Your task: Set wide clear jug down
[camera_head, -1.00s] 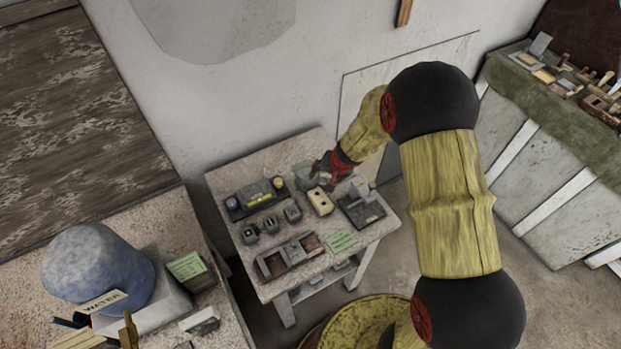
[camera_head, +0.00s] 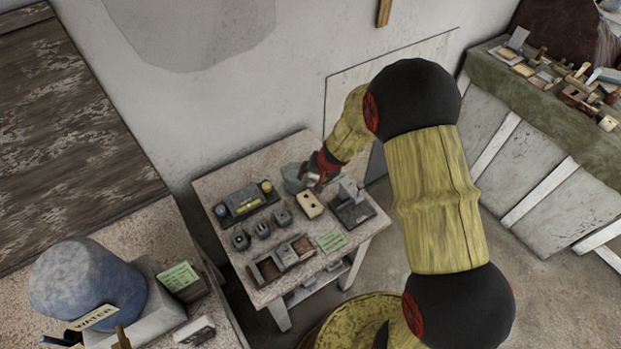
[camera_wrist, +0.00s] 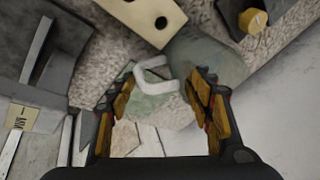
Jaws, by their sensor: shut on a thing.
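The wide clear jug (camera_head: 292,179) is at the back edge of the small speckled table (camera_head: 215,187). In the wrist view its grey-green see-through body (camera_wrist: 207,62) lies beyond the fingers, with a pale curved handle (camera_wrist: 153,80) towards me. My gripper (camera_head: 311,177) is at the jug's right side in the head view. In the wrist view my gripper (camera_wrist: 158,100) has its fingers on both sides of the handle, shut on the jug. The gripper partly hides the jug in the head view. I cannot tell whether its base touches the table.
A cream block with holes (camera_head: 309,205) stands close in front of the jug. A dark tray with a yellow knob (camera_head: 245,203) is to the left, a grey stand (camera_head: 352,208) to the right. Several small grey pieces and a green card (camera_head: 332,242) fill the front.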

